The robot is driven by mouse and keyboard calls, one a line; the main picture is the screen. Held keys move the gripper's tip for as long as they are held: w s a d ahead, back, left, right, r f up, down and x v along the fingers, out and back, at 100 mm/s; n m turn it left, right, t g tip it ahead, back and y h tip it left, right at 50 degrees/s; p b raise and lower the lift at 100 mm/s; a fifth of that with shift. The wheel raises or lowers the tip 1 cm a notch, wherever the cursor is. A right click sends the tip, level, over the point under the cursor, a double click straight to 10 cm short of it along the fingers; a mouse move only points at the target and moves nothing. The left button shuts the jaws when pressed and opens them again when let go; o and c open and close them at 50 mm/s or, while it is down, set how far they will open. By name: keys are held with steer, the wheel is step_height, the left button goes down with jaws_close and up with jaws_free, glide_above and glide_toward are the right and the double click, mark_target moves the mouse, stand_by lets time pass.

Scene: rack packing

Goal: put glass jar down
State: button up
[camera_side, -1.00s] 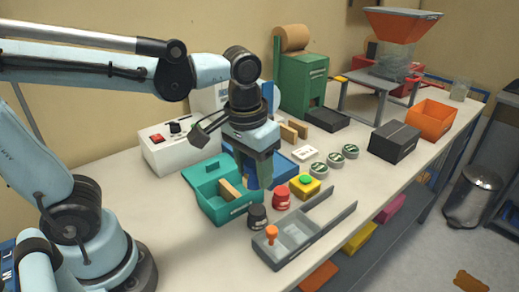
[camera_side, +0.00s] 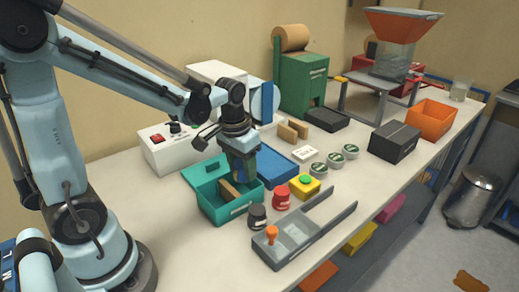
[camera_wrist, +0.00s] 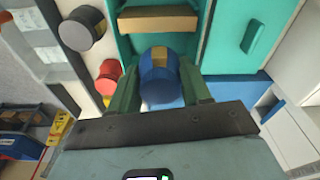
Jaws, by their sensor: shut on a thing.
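My gripper (camera_side: 242,170) is shut on a blue jar with a yellow patch (camera_wrist: 159,72), taken to be the glass jar. The jar sits between the two green fingers (camera_wrist: 158,88) in the wrist view. In the side view my gripper hangs over the right side of the open teal box (camera_side: 228,211), beside the blue tray (camera_side: 277,164). The fingers mostly hide the jar there. I cannot tell whether its base touches anything.
The teal box holds a tan block (camera_side: 229,190). A grey divided tray (camera_side: 290,238) lies in front. A clear jar (camera_side: 461,90) stands far right.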

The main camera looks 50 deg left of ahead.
mark_target(242, 178)
steer(key=shift+f, duration=1.35)
steer(key=shift+f, duration=0.6)
steer(key=o, duration=0.8)
steer(key=shift+o, duration=0.2)
steer(key=r, duration=0.4)
steer(key=s+r, duration=0.1)
steer(key=r, duration=0.8)
steer(key=shift+s+d, duration=0.15)
steer(key=shift+s, duration=0.1)
steer(key=s+d+f+m+t, duration=0.2)
steer(key=s+d+t, duration=0.1)
steer(key=d+t, duration=0.1)
steer(key=shift+s+d+f+t, duration=0.2)
steer(key=shift+d+t, duration=0.15)
steer(key=shift+t, duration=0.55)
